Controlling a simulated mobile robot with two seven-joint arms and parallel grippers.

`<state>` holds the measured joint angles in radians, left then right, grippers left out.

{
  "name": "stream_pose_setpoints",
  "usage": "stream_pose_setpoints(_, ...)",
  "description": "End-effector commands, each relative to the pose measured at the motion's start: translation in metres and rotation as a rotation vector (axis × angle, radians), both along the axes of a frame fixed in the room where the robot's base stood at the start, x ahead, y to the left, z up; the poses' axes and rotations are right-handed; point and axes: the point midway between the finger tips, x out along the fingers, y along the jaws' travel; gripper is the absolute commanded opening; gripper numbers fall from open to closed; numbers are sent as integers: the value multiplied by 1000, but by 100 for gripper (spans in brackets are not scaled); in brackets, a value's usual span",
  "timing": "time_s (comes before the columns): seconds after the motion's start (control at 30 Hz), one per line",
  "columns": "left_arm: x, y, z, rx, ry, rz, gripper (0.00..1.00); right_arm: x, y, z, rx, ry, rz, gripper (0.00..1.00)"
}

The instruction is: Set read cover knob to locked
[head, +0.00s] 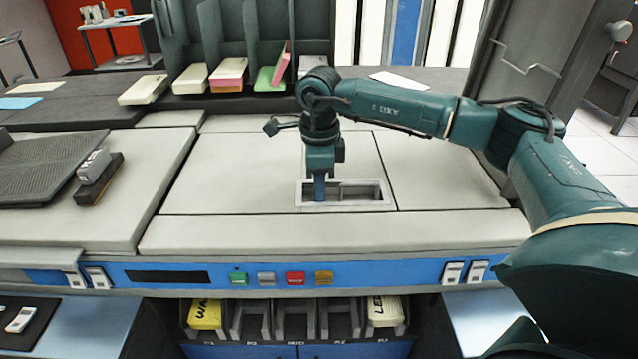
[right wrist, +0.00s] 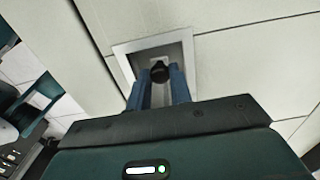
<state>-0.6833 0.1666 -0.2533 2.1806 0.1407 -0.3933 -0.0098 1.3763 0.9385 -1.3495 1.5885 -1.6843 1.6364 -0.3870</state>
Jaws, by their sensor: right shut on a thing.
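A pale rectangular frame (head: 391,200) is set into the light grey machine top, with a recess inside it. My right gripper (head: 319,190) points straight down into the left part of this recess. In the right wrist view, my right gripper (right wrist: 160,88) is shut on a small round black knob (right wrist: 160,71) inside the frame (right wrist: 122,50). In the head view the knob is hidden by the gripper. The knob's markings and its setting cannot be read. My left gripper is not in view.
A blue strip (head: 380,273) with coloured buttons and white switches runs along the machine's front edge. Card bins (head: 288,318) sit below it. Card stacks (head: 190,78) stand in a rack behind. A black-and-grey block (head: 98,175) lies at left. The machine top around the recess is clear.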

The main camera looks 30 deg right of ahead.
Motion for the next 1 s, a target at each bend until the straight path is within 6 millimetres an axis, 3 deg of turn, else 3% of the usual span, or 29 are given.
stream_pose_setpoints(0.63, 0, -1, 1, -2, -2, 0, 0, 12, 19, 1, 5, -5, 2, 0)
stream_pose_setpoints(0.67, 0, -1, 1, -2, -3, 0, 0, 12, 19, 1, 5, -5, 2, 22)
stream_pose_setpoints(0.7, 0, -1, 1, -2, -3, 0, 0, 12, 19, 1, 5, -5, 2, 25)
stream_pose_setpoints(0.8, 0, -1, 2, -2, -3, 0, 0, 12, 19, 1, 3, -4, 2, 31)
stream_pose_setpoints(1.0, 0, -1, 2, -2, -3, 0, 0, 11, 18, 1, 2, -2, 1, 31)
